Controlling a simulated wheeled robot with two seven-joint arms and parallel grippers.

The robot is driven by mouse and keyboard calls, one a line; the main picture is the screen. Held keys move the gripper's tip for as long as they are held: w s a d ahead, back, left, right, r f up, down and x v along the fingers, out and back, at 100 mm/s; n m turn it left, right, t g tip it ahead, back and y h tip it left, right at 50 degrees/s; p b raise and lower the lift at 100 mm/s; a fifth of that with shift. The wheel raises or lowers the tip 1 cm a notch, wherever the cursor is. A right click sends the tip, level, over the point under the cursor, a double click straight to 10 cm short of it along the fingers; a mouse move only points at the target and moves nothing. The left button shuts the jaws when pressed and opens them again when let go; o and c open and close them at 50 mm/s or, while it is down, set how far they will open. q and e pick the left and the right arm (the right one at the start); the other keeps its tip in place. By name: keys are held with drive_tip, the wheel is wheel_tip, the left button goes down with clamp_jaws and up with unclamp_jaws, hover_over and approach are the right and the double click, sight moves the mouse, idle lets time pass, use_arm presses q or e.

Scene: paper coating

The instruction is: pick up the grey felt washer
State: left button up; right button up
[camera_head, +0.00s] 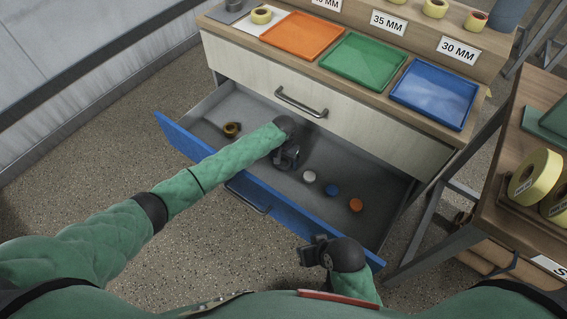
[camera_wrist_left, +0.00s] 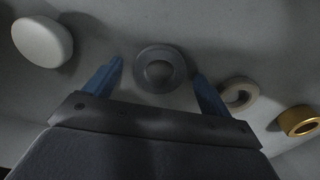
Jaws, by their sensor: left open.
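The grey felt washer, a dark grey ring (camera_wrist_left: 141,71), lies on the drawer floor in the left wrist view, between the two blue fingertips of my left gripper (camera_wrist_left: 158,76). The gripper is open, with a gap on both sides of the ring. I cannot tell how high the fingertips are above it. In the head view my left gripper (camera_head: 287,157) reaches down into the open drawer, and the washer is hidden there. My right gripper (camera_head: 313,252) is in front of the drawer near its right end; its jaws are unclear.
The pulled-out drawer has a blue front (camera_head: 310,222). Inside lie a white disc (camera_head: 309,176), a blue piece (camera_head: 332,190), an orange piece (camera_head: 356,205) and a brass ring (camera_head: 232,129). A pale ring (camera_wrist_left: 246,99) lies right of the washer. Orange, green and blue trays stand above.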

use_arm(q)
drive_tip(key=c, duration=1.1)
drive_tip(key=shift+o, duration=0.2)
